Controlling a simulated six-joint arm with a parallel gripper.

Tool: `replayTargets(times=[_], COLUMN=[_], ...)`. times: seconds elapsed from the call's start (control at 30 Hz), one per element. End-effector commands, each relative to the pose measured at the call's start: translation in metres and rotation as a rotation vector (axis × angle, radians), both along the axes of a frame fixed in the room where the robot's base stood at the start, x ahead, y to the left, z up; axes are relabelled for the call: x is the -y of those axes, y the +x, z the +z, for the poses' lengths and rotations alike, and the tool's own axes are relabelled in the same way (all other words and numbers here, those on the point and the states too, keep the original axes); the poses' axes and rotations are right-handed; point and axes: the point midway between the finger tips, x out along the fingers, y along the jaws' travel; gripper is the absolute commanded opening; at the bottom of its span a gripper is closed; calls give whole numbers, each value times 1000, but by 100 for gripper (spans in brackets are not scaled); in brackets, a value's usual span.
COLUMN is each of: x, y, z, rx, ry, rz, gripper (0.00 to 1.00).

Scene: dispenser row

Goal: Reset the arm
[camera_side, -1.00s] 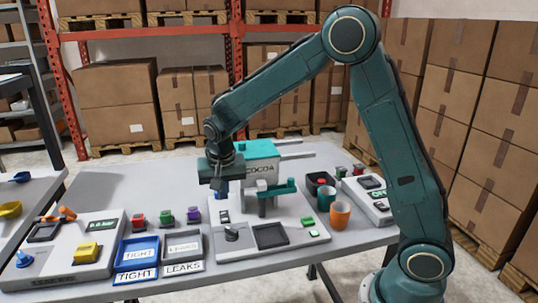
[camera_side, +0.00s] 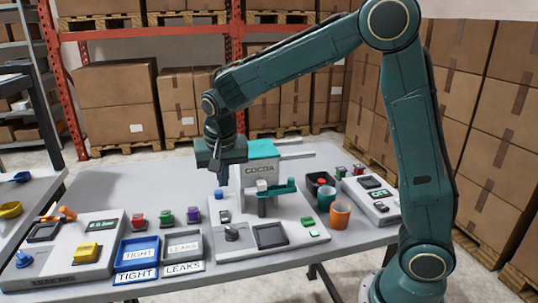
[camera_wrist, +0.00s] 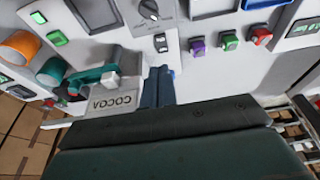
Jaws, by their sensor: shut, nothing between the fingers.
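My gripper (camera_side: 222,174) is shut and empty. It points down just left of the cocoa dispenser (camera_side: 262,170), above the table and apart from its surface. In the wrist view my shut fingers (camera_wrist: 158,85) show beside the dispenser's COCOA label (camera_wrist: 112,103). The dispenser has a grey body, a teal top and a teal lever (camera_side: 280,187) with a pale block on it. Its base carries a dark knob (camera_side: 232,234) and a dark square plate (camera_side: 270,236).
A blue tray (camera_side: 120,257) marked TIGHT and a grey tray (camera_side: 199,248) marked LEAKS lie left. A leak-test station (camera_side: 75,270) is further left. Orange (camera_side: 340,214) and teal (camera_side: 326,196) cups stand right of the dispenser. Small coloured blocks (camera_side: 166,215) stand behind the trays.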

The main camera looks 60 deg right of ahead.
Motion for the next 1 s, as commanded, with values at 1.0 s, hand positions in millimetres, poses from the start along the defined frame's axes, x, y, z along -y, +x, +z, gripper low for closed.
replayTargets(times=[1.0], x=[3], y=[-161], z=[83], rx=[115], ry=[-2], rz=[474], gripper=[0])
